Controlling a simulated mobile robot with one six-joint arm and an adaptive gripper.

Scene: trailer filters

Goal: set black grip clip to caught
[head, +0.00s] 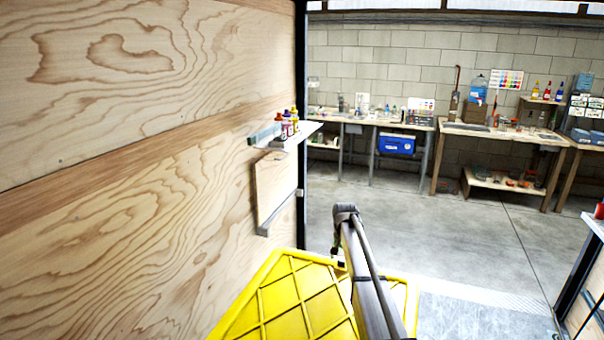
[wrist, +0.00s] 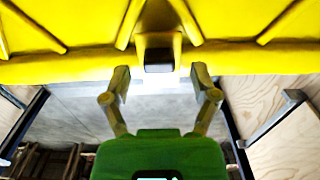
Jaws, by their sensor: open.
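The black grip clip (wrist: 158,60) is a small dark block set in a notch at the edge of a large yellow ribbed lid or panel (wrist: 85,62) in the wrist view. My gripper (wrist: 161,75) is open, one finger to each side of the clip and a little below it in the picture. Nothing is between the fingers, and I see no contact with the clip. I cannot tell whether the clip is caught. In the head view the yellow piece (head: 285,305) is at bottom centre, with my arm in front of it; the clip is hidden there.
A plywood wall (head: 120,190) closes the left side, with a small shelf (head: 287,137) holding several bottles. The grey floor (head: 440,235) beyond is open. Workbenches (head: 500,133) with various items and a blue box (head: 397,143) stand along the far block wall.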

